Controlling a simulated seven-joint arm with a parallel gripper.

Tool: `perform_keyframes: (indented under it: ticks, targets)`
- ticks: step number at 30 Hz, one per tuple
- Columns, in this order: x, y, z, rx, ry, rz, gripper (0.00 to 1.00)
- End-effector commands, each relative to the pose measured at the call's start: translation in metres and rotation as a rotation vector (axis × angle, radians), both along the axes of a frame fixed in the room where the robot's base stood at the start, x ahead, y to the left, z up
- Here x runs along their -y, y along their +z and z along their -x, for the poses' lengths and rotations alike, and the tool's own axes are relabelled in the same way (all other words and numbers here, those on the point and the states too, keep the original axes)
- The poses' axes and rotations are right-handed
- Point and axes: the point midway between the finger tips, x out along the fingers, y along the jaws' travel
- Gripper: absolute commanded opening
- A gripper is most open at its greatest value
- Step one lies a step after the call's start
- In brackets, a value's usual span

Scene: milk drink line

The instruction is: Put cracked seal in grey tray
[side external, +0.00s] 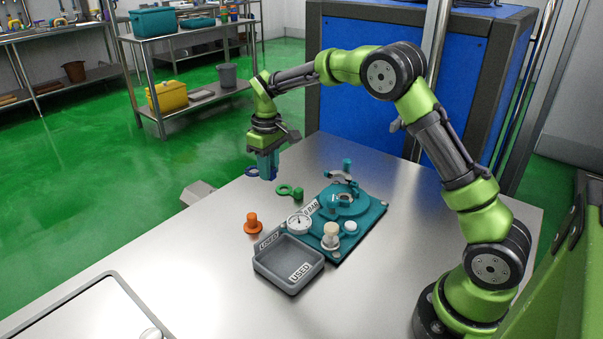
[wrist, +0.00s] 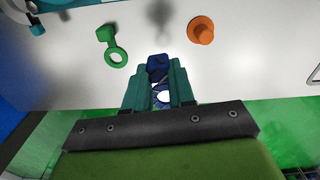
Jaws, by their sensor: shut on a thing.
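My gripper (wrist: 158,88) is shut on a dark blue seal (wrist: 157,66) with a block-like grip and a ring. In the wrist view the block sits between the teal fingertips, and the ring shows below it, partly hidden by the fingers. In the side view my gripper (side external: 268,172) is near the table's far left edge, and the blue ring (side external: 252,171) shows just left of the fingers. I cannot make out a crack. The grey tray (side external: 268,278), with a USED label, is empty on the table, nearer the camera.
A green ring with a knob (side external: 290,192) and an orange knob-shaped piece (side external: 253,223) lie between my gripper and the tray. A teal fixture (side external: 372,216) with a round gauge (side external: 299,223) stands right of them.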

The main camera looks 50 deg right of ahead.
Motion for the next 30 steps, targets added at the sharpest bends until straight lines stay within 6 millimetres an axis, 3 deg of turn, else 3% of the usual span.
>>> perform_keyframes:
  ticks: [3,6,13,18,21,30]
  targets:
    - [-0.035,0.017,0.018,0.007,0.060,-0.008,0.00]
    - [-0.066,0.022,0.046,0.006,0.086,-0.012,0.00]
    - [-0.112,0.012,0.125,-0.006,0.068,-0.013,0.00]
    - [-0.120,-0.005,0.170,-0.018,0.006,-0.009,0.00]
    - [-0.117,-0.015,0.186,-0.027,-0.043,-0.004,0.00]
    - [-0.115,-0.053,0.188,-0.024,-0.108,0.000,0.00]
